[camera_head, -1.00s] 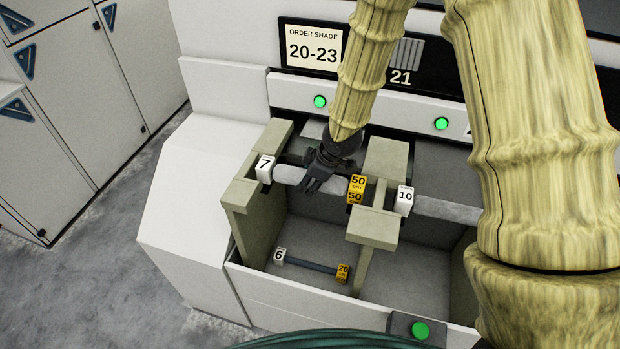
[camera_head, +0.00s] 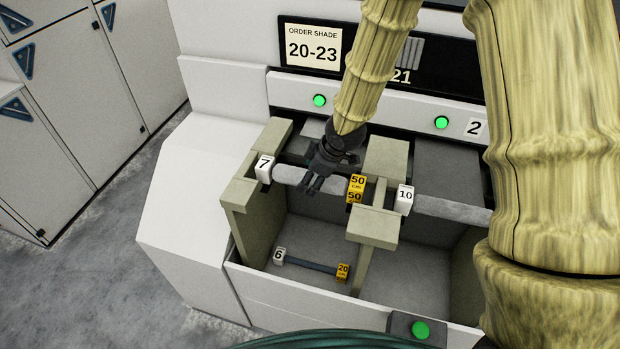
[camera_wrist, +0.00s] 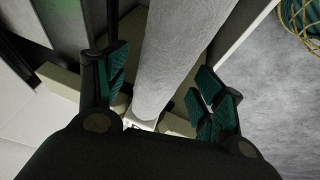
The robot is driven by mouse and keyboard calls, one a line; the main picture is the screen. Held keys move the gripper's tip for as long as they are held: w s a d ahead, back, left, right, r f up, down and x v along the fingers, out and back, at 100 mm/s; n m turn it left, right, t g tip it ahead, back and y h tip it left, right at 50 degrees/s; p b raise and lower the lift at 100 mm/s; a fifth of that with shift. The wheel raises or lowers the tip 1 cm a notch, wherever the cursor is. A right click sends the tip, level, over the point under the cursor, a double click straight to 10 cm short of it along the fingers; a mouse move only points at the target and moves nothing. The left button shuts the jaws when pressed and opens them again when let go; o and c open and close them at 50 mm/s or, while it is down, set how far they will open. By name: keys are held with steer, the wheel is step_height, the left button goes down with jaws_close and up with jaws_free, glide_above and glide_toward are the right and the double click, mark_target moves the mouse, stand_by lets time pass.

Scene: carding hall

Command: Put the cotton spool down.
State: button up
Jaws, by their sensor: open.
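The cotton spool (camera_head: 293,176) is a pale grey roll with a white "7" tag at its left end and a yellow "50 cm" tag at its right. It lies level across the two beige supports of the left bay. My gripper (camera_head: 314,184) is over the middle of the roll in the head view. In the wrist view my gripper (camera_wrist: 165,88) is open, with green-padded fingers apart on either side of the spool (camera_wrist: 175,60). Gaps show between the roll and the fingers. The gripper hides part of the roll in the head view.
A second grey roll (camera_head: 450,209) with a "10" tag lies in the right bay. A thin dark rod (camera_head: 311,265) tagged "6" and "20" lies on the bay floor below. A beige divider (camera_head: 375,228) stands between bays. A coiled cord (camera_wrist: 302,22) shows on the floor.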

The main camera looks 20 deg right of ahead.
steer(key=b+v, duration=0.1)
steer(key=v, duration=0.9)
stand_by(0.6)
